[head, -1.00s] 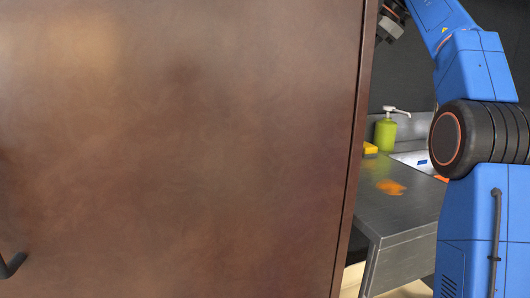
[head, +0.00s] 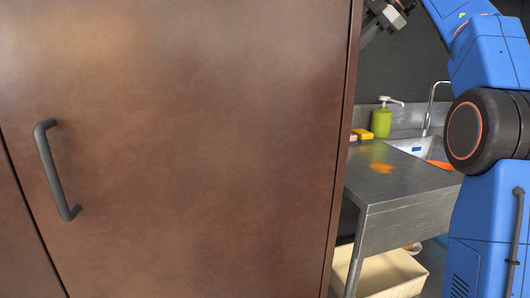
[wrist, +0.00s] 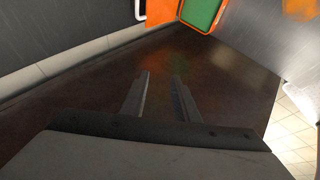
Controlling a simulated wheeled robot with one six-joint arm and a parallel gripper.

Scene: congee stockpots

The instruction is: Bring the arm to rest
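My gripper (wrist: 160,95) shows in the wrist view with its two fingers apart and nothing between them. It hangs above a dark brown surface and touches nothing that I can see. In the head view my blue arm (head: 490,55) stands at the right, folded upward. The wrist end shows at the top, partly cut off by the frame and beside the edge of the brown door.
A large brown cabinet door (head: 200,130) with a dark handle (head: 55,170) fills the left. Behind it stand a steel counter (head: 400,195) with an orange stain, a green soap bottle (head: 381,122), a sink (head: 425,148) and a cream bin (head: 385,275) below.

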